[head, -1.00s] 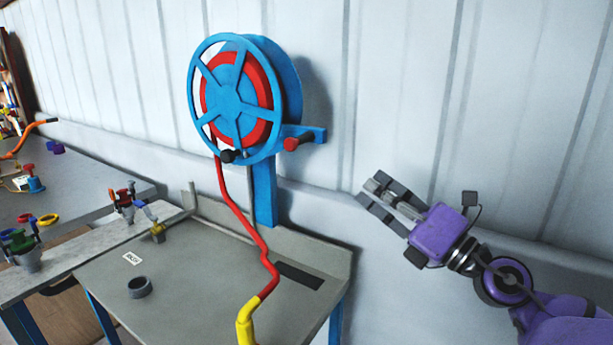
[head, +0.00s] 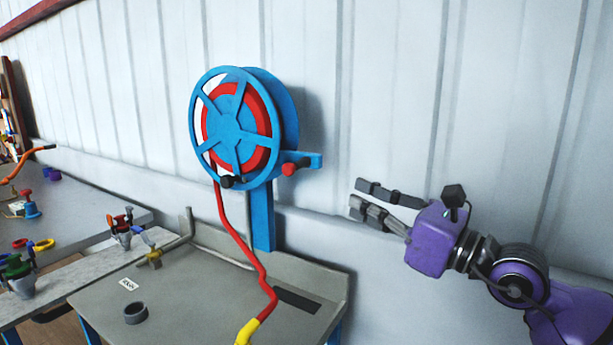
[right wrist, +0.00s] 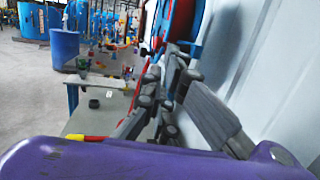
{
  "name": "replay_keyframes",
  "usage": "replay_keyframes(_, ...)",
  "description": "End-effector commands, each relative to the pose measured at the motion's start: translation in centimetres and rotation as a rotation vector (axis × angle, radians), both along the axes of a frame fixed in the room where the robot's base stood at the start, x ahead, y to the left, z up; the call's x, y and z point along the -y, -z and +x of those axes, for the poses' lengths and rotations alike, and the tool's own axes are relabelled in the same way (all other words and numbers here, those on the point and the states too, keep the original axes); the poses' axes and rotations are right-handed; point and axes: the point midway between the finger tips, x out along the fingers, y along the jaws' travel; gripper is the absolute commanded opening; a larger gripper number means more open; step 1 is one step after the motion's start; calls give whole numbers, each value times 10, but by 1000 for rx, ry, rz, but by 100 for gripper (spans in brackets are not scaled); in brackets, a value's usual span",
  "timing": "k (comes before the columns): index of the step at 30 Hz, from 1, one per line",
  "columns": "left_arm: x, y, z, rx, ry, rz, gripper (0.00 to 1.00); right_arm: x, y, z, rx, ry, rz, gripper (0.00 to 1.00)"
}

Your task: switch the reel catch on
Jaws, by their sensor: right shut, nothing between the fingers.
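The blue hose reel (head: 237,125) with a red drum stands on a blue post against the wall. A red-knobbed lever, seemingly the reel catch (head: 290,169), sits at the lower right of the reel, by a short blue bracket (head: 312,160). A black crank knob (head: 227,181) is on the reel's lower front. My right gripper (head: 357,195) is shut and empty, to the right of the catch and slightly lower in the picture, apart from it. In the right wrist view its fingers overlap the reel (right wrist: 185,22) and hide the catch. My left gripper is not in view.
A red hose (head: 243,240) with a yellow end hangs down over the grey bench (head: 190,300). A grey ring (head: 136,313) lies on the bench. Several coloured valve fittings stand at the left. The ribbed wall (head: 400,100) runs close behind. The space between gripper and catch looks clear.

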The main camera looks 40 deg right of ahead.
Motion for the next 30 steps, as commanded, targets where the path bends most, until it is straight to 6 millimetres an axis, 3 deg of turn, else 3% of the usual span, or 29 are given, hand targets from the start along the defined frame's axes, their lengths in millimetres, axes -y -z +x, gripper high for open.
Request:
replay_keyframes(18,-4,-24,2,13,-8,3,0,-25,-22,110,4,-2,-1,0)
replay_keyframes(24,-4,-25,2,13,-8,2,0,-28,-23,126,3,-1,-1,0)
replay_keyframes(30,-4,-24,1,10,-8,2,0,-28,-21,128,1,0,0,0)
